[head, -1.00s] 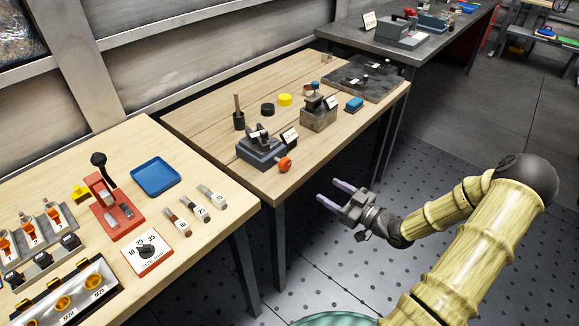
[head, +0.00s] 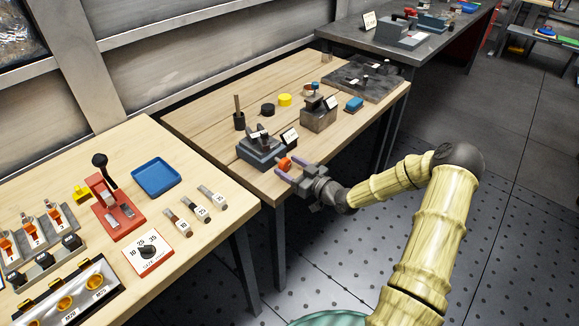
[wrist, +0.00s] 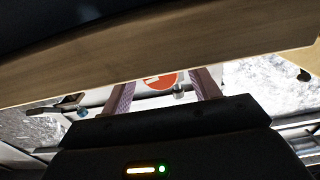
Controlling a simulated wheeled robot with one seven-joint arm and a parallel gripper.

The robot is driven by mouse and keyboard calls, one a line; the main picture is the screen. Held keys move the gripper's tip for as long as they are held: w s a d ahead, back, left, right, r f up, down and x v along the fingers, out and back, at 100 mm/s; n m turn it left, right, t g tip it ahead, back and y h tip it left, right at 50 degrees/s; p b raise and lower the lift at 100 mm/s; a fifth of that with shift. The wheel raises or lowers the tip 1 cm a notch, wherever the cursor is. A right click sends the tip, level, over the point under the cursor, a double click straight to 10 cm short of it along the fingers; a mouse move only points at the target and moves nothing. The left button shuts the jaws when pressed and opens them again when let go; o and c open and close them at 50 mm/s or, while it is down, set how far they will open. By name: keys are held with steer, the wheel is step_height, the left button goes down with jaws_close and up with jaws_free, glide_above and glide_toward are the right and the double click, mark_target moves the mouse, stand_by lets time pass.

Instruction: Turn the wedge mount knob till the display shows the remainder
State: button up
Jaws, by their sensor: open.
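The wedge mount (head: 262,150) is a dark grey block near the front edge of the middle wooden table. Its orange knob (head: 285,163) faces the front edge. A small white display plate (head: 290,136) stands by it, too small to read. My gripper (head: 284,170) is open, with its purple fingers at the knob; contact cannot be told. In the wrist view the fingers (wrist: 165,88) stand apart, with a red-orange disc with a white mark (wrist: 160,81) between them, cut off by the table edge above. I cannot tell whether that is the knob.
Another grey block (head: 318,117) with a card stands behind the mount. A black cup (head: 239,121), black and yellow discs and a blue piece (head: 354,104) share the table. The left table (head: 225,235) holds a blue tray (head: 157,177) and a red lever device.

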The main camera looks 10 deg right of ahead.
steer(key=shift+w+a, duration=0.15)
steer(key=shift+w, duration=0.1)
steer(key=c, duration=1)
steer(key=shift+m, duration=0.3)
steer(key=m, duration=0.4)
steer(key=shift+p, duration=0.3)
